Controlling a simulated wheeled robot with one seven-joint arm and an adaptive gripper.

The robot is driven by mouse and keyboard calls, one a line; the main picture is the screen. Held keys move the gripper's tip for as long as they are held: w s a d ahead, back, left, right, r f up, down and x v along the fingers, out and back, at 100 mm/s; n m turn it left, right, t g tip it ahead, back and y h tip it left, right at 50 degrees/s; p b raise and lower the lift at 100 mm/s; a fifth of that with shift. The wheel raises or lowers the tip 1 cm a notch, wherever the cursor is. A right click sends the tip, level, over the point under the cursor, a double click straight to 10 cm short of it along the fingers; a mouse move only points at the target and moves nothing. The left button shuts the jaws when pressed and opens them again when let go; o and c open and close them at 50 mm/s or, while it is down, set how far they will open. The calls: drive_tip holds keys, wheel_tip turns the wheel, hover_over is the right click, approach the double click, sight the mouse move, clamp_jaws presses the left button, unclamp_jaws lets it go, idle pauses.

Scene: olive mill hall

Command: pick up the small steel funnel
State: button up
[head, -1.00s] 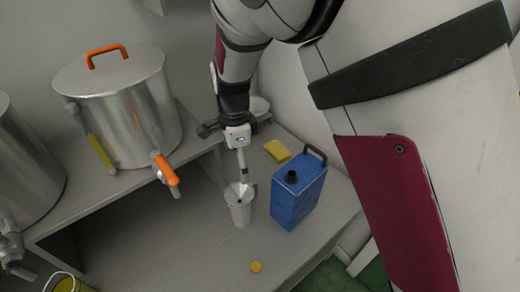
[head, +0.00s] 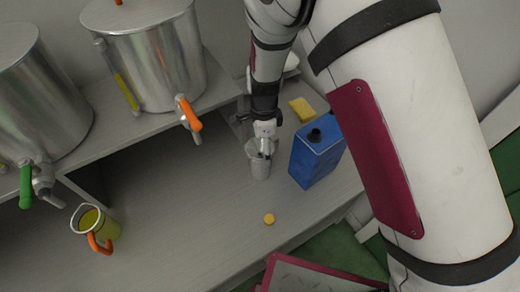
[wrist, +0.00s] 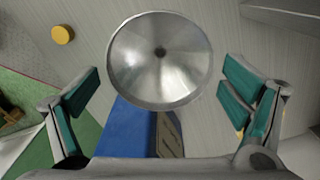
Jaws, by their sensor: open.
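The small steel funnel shows in the wrist view (wrist: 160,85) as a round, shiny cone seen from above, with a dark hole at its centre. My gripper is open, with teal finger pads on either side of the funnel's rim in the wrist view. No contact with the rim shows.
A blue jerrycan (head: 315,155) stands close to the right of the funnel. A yellow sponge (head: 301,109) lies behind it. A yellow cap (head: 268,219) lies in front. A jug (head: 101,228) stands at left. Steel tanks (head: 160,60) with taps stand on a raised shelf.

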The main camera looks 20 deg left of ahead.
drive_tip(key=shift+f, duration=0.45)
drive_tip(key=c, duration=1.2)
drive_tip(key=shift+o, duration=0.2)
